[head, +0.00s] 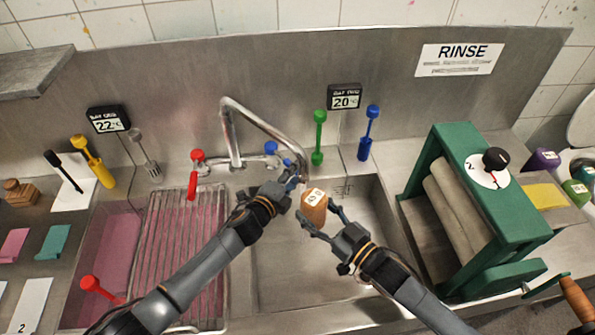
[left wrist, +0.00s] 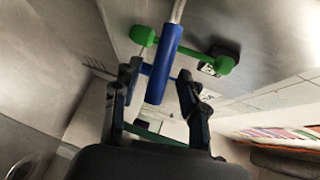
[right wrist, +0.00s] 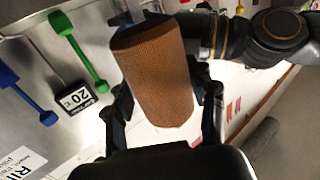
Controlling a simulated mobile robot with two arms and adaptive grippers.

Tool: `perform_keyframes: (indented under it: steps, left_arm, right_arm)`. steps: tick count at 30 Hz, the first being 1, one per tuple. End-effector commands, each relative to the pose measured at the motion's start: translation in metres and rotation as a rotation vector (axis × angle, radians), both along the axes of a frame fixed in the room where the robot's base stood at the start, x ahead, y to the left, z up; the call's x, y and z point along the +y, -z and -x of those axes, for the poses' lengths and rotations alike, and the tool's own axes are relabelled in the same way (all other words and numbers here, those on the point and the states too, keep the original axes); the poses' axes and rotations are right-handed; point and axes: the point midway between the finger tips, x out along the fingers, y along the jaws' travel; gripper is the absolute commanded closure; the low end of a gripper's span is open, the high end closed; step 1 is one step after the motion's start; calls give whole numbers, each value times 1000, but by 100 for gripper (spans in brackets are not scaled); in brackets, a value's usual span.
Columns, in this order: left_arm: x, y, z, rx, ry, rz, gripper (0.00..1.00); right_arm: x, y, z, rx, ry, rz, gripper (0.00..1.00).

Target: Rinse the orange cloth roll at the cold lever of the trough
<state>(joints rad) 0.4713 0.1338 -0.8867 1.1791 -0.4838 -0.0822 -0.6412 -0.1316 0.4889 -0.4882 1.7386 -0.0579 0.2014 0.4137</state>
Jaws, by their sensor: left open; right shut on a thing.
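The orange cloth roll (head: 313,205), upright with a white label on top, is held in my right gripper (head: 317,213) over the trough basin (head: 283,282). It also shows between the fingers in the right wrist view (right wrist: 158,75). The roll is just below the end of the curved spout (head: 270,128); I see no clear water stream. My left gripper (head: 284,182) is open at the tap's cold side, by the blue knob (head: 271,147). In the left wrist view the blue lever handle (left wrist: 164,65) stands between its open fingers; I cannot tell whether they touch it.
The red lever (head: 192,184) is left of the spout. A pink-tinted basin with a rack (head: 180,240) is at left. The green wringer (head: 480,215) stands close to the right of the basin. Green (head: 318,135) and blue (head: 368,133) tools stand behind.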

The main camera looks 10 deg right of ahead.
Motion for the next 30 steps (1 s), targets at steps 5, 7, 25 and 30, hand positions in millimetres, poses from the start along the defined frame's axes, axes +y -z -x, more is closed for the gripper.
perform_keyframes:
  steps: [5,7,25,30]
  left_arm:
    - [-9,3,-12,0,0,0,57]
    - [-11,4,-14,0,0,0,57]
    - [-13,4,-16,0,0,0,100]
    - [-13,5,-16,1,0,-1,100]
  right_arm:
    - [0,-1,0,-1,0,-1,80]
    - [0,-1,0,-1,0,-1,80]
    - [0,-1,0,-2,0,-1,80]
    - [0,-1,0,-2,0,-1,80]
